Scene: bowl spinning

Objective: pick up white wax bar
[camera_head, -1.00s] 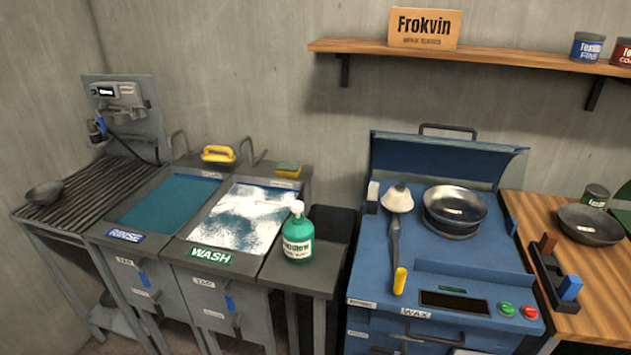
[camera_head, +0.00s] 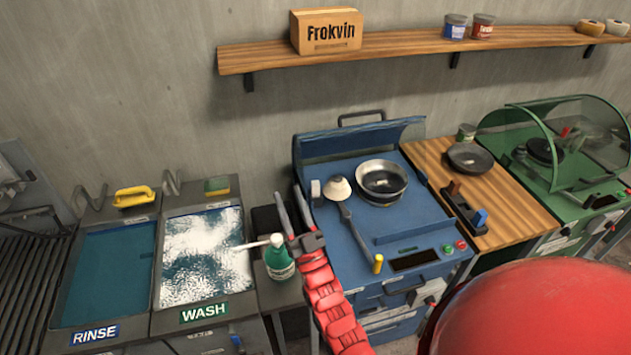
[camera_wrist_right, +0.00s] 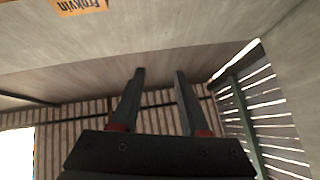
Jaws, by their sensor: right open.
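A small pale block (camera_head: 316,192), which looks like the white wax bar, stands upright at the left edge of the blue wax station (camera_head: 400,226), left of a white-headed tool (camera_head: 338,187). My right gripper (camera_head: 288,190) is raised in front of the gap between the wash sink and the wax station, left of the block and apart from it. In the right wrist view its two dark fingers (camera_wrist_right: 160,72) are spread with nothing between them. That view shows wall and slats, not the block. My left gripper is not in view.
A green bottle (camera_head: 278,258) stands close beside my right gripper. A pan (camera_head: 383,179) sits on the wax station. A wooden counter (camera_head: 515,212) with a dark bowl (camera_head: 469,158) is to the right. A shelf (camera_head: 400,44) runs above.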

